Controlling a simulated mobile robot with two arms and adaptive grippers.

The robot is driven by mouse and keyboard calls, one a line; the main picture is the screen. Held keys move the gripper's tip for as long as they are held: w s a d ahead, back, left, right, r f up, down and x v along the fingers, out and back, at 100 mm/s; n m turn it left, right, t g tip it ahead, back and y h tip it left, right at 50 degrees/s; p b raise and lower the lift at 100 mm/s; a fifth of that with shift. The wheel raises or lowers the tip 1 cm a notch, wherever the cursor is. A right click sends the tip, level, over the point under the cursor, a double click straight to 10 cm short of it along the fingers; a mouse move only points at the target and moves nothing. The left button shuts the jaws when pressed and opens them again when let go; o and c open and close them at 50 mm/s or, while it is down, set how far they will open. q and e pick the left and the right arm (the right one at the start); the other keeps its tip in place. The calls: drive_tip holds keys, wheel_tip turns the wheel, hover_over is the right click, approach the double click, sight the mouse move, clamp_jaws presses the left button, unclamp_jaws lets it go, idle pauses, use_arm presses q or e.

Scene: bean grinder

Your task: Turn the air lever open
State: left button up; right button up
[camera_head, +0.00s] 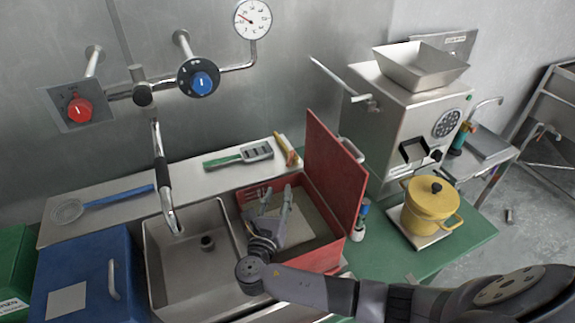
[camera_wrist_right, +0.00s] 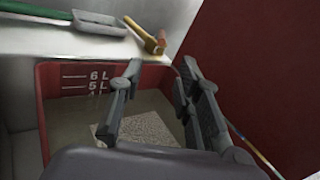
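The grey grinder (camera_head: 405,135) stands at the right, with a hopper (camera_head: 420,66) on top. A long thin metal lever (camera_head: 336,77) sticks out from its left side, slanting up to the left. A black handle (camera_head: 413,152) sits on its front. No label shows which part is the air lever. My right gripper (camera_head: 275,198) is over the open red box (camera_head: 325,258), left of and below the grinder, apart from both levers. In the right wrist view its two fingers (camera_wrist_right: 160,70) are spread with nothing between them. My left gripper is not in view.
The red box's raised lid (camera_head: 335,165) stands between my right gripper and the grinder. A yellow pot (camera_head: 430,205) stands before the grinder. A sink (camera_head: 190,255) and blue bin (camera_head: 85,275) are at the left. Red (camera_head: 80,108) and blue (camera_head: 201,82) knobs are on the wall.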

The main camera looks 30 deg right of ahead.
sight(288, 165)
drive_tip(key=b+x, duration=0.6)
drive_tip(key=x, duration=0.6)
drive_tip(key=shift+s+r+b, duration=0.1)
drive_tip(key=shift+b, duration=0.2)
clamp_jaws()
idle(0.4)
